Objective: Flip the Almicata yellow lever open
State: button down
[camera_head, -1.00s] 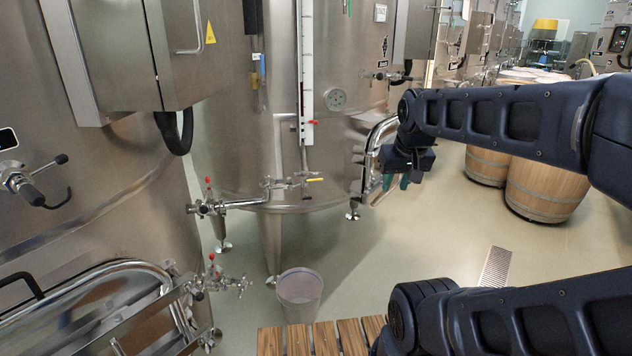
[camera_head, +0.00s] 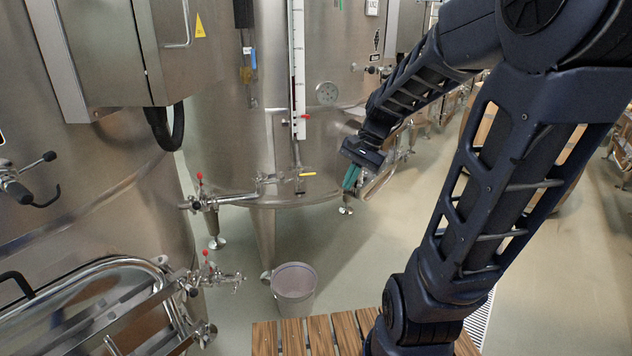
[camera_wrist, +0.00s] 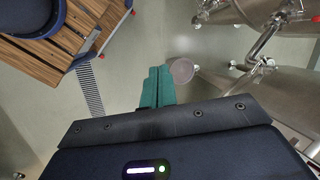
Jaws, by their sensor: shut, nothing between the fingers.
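The yellow lever (camera_head: 307,174) is a small handle on the valve low on the front of the middle steel vat (camera_head: 235,130). It points to the right, roughly level, below the white level gauge. My gripper (camera_head: 351,179) is to the right of the lever and apart from it, with its green fingers pointing down. In the wrist view, the fingers (camera_wrist: 157,87) lie together, shut, with nothing between them. The yellow lever cannot be made out in the wrist view.
A bucket (camera_head: 293,287) stands on the floor below the middle vat, and shows in the wrist view (camera_wrist: 183,70). A wooden slatted platform (camera_head: 293,338) lies in front. Floor right of the bucket is clear.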

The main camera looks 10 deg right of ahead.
jog(key=w+a+f+m+y, duration=0.2)
jog(key=w+f+m+y, duration=0.3)
jog(key=w+m, duration=0.4)
jog(key=w+a+f+m+y, duration=0.3)
jog(key=w+f+m+y, duration=0.3)
jog(key=w, duration=0.5)
jog(key=w+d+f+m+t, duration=0.5)
jog(key=w+f+m+t, duration=0.2)
jog(key=w+f+m, duration=0.1)
jog(key=w+d+f+m+t, duration=0.5)
jog(key=w+f+m+t, duration=0.2)
jog(key=m, duration=0.6)
notch_tip(320, 180, down, 3)
jog(key=shift+w+r, duration=0.1)
jog(key=shift+w, duration=0.45)
jog(key=shift+w, duration=0.1)
send_near(308, 174)
jog(key=shift+x, duration=2.7)
